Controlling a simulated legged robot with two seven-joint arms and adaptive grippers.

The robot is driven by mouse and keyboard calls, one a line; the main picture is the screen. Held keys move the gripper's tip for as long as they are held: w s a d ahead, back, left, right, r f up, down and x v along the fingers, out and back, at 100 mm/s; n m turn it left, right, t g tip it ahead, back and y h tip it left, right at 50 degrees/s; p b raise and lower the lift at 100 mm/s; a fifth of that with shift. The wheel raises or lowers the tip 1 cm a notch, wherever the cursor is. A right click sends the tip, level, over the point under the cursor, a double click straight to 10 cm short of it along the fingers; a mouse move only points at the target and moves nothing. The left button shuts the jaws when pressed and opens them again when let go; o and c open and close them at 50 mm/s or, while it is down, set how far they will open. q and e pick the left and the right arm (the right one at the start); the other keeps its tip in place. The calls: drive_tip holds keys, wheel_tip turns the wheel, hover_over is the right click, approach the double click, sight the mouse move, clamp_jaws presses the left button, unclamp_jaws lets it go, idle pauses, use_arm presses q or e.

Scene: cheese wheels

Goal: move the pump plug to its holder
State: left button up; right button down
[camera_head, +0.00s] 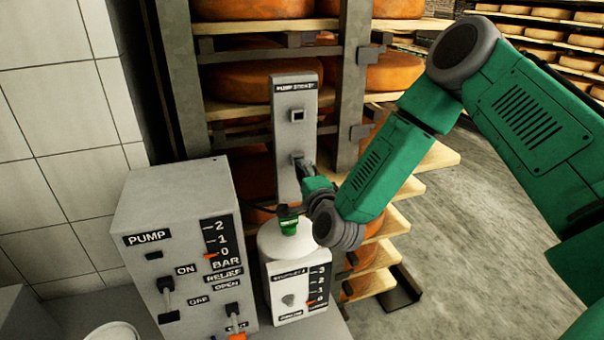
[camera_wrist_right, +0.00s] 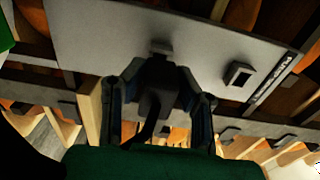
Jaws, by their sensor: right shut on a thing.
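The grey upright holder panel (camera_head: 295,135) has a black label at its top and an empty square opening (camera_head: 297,116). It also shows in the right wrist view (camera_wrist_right: 100,35). My right gripper (camera_head: 309,168) is at the panel's lower opening. In the right wrist view my right gripper (camera_wrist_right: 160,88) is shut on the dark pump plug (camera_wrist_right: 158,75). The plug's front end meets the panel face at the lower opening; how deep it sits I cannot tell. In the head view the fingers and arm mostly hide the plug. My left gripper is out of view.
A grey pump box (camera_head: 185,245) with switches and a scale stands at left. A smaller white box (camera_head: 298,290) and a white round vessel with a green top (camera_head: 288,224) are close below my right gripper. Shelves of cheese wheels (camera_head: 250,80) stand behind the panel.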

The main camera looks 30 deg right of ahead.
drive_tip(key=shift+b+x, duration=0.5)
drive_tip(key=shift+x, duration=0.95)
drive_tip(key=c, duration=1.2)
unclamp_jaws()
drive_tip(key=shift+o, duration=0.2)
drive_tip(key=shift+s, duration=0.1)
drive_tip(key=shift+s+a, duration=0.15)
drive_tip(key=shift+s, duration=0.15)
drive_tip(key=v, duration=1.1)
drive_tip(key=shift+s+f, duration=0.1)
